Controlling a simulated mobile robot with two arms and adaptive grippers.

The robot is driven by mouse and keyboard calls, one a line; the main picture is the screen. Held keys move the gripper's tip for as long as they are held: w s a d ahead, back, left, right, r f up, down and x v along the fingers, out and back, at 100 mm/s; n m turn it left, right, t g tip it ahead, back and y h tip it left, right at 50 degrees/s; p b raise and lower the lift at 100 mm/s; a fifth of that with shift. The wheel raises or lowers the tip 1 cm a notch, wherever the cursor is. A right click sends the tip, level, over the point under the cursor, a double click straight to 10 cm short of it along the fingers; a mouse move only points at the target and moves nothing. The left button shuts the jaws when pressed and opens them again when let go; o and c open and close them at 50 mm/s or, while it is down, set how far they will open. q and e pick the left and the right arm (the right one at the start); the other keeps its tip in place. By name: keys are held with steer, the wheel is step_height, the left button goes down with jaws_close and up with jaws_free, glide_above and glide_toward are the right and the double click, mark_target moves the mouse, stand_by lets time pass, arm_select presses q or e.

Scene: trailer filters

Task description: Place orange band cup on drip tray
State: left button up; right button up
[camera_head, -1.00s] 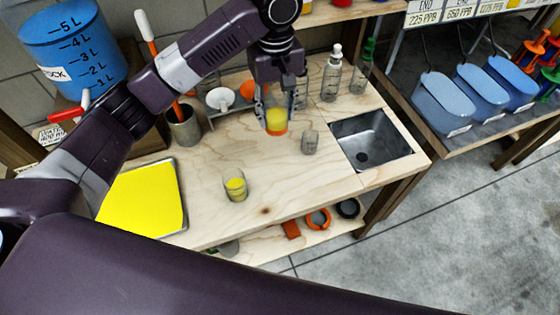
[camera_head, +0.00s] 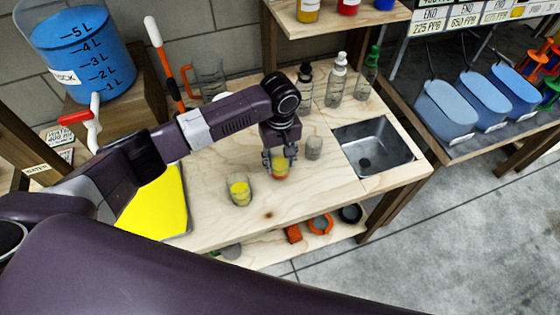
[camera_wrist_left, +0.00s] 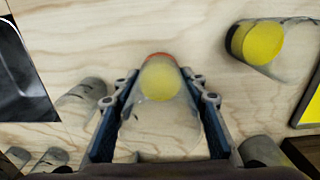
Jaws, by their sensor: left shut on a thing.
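The orange band cup (camera_head: 280,168) is clear with yellow content and an orange band near its base. My left gripper (camera_head: 279,160) is shut on it over the wooden counter. In the left wrist view the cup (camera_wrist_left: 160,100) lies between the two fingers, its base pointing away from the gripper. I cannot tell whether it touches the counter. The likely drip tray, a yellow tray with a metal rim (camera_head: 160,207), lies at the counter's left, partly hidden by my left arm. Its edge shows at the right of the left wrist view (camera_wrist_left: 312,108). My right gripper is not in view.
A second cup with yellow content (camera_head: 238,189) stands between the held cup and the tray. A small grey cup (camera_head: 314,148) stands right of the gripper. The sink (camera_head: 373,146) is further right. Bottles (camera_head: 337,80) stand behind. The counter's front middle is clear.

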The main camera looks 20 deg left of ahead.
arm_select(q)
steer(key=shift+f, duration=0.45)
steer(key=o, duration=1.2)
steer(key=shift+f, duration=0.1)
steer(key=shift+o, duration=0.2)
